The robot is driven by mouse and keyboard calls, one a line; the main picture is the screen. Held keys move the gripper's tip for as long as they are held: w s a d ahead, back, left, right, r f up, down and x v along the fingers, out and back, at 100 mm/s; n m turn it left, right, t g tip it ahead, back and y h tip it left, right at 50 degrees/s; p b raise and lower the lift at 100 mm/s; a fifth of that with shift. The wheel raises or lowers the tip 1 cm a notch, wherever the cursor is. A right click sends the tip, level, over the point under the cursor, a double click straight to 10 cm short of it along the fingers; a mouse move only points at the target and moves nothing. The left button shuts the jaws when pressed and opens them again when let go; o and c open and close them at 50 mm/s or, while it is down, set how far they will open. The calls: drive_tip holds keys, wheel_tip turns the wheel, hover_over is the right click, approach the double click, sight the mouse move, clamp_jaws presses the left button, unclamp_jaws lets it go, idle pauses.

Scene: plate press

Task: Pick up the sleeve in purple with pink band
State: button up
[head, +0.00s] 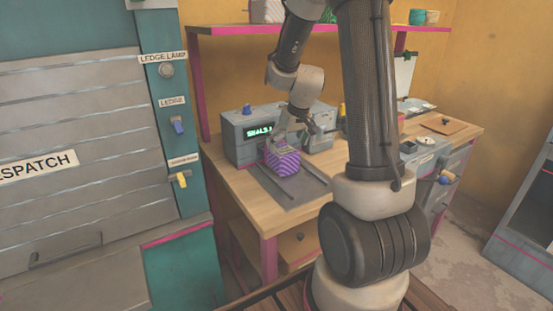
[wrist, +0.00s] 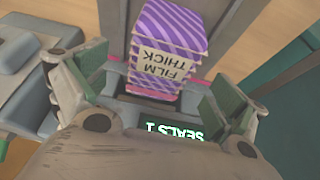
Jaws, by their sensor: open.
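The purple sleeve (head: 283,162) with wavy stripes sits upright on the grey bed in front of the sealing machine. In the wrist view the sleeve (wrist: 170,28) shows a label reading "FILM THICK" and a pink band at its lower end. My gripper (head: 292,138) is just above and behind the sleeve in the head view. In the wrist view my gripper (wrist: 160,77) is open, with one green-padded finger on each side of the sleeve's near end. I cannot tell whether either finger touches it.
The grey machine (head: 241,136) with a lit display stands right behind the sleeve. Rails run along the grey bed (head: 290,201). The wooden bench (head: 238,181) has free room at left. A scale (head: 425,141) and a brown board (head: 449,126) lie at right. A shelf (head: 235,30) hangs above.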

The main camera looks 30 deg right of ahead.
drive_tip(key=x, duration=0.7)
drive_tip(key=shift+w+f, duration=0.15)
drive_tip(key=shift+w, duration=0.2)
drive_tip(key=shift+f, duration=0.2)
drive_tip(key=shift+c, duration=0.2)
drive_tip(key=shift+s+a, duration=0.1)
drive_tip(key=c, duration=1.2)
